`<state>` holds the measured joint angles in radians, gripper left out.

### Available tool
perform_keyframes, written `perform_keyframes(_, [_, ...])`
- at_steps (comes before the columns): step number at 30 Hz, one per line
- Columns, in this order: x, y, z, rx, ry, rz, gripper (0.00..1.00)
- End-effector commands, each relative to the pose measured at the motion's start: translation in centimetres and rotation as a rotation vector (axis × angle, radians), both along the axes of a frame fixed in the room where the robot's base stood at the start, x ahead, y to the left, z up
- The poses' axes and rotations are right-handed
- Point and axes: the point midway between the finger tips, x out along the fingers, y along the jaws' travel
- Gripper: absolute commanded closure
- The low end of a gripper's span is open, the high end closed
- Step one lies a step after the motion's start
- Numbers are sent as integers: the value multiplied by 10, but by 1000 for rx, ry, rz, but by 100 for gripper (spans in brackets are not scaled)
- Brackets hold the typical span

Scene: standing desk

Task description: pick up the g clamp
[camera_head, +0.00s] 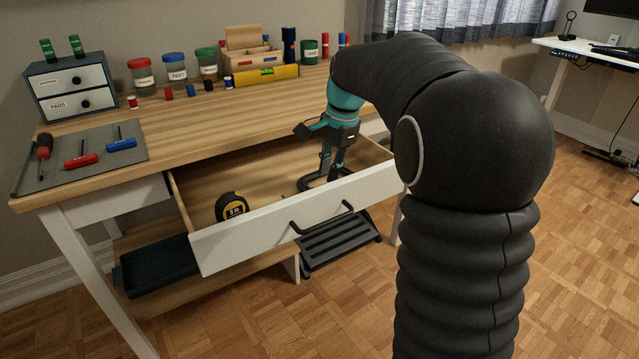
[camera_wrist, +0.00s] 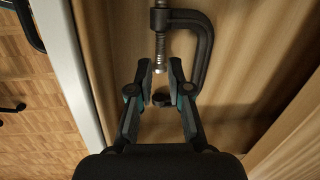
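The g clamp (camera_wrist: 204,45) lies in the open drawer, a dark C-shaped frame with a metal screw (camera_wrist: 160,45) along its left side in the wrist view. My gripper (camera_wrist: 161,68) is open. Its two fingers stand on either side of the screw's lower end, with a visible gap on each side. A round dark pad (camera_wrist: 162,97) shows between the fingers. In the head view my gripper (camera_head: 326,166) reaches down into the drawer's right part, and the clamp is hard to tell from the dark fingers there.
The drawer (camera_head: 255,236) is pulled out, its front wall close to my gripper. A yellow and black tape measure (camera_head: 232,207) sits in its left part. The desktop (camera_head: 190,118) above holds jars, a yellow level (camera_head: 265,76) and screwdrivers. The drawer's middle is clear.

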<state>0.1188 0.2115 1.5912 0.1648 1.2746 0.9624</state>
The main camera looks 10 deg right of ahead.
Motion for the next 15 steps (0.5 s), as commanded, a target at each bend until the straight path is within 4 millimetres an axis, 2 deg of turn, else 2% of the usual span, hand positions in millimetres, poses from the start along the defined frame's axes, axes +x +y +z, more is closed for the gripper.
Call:
perform_keyframes(1, [0,2,-10,1,5,1,82])
perform_keyframes(6, [3,6,-30,0,2,0,82])
perform_keyframes(15, [3,6,-37,0,0,0,82])
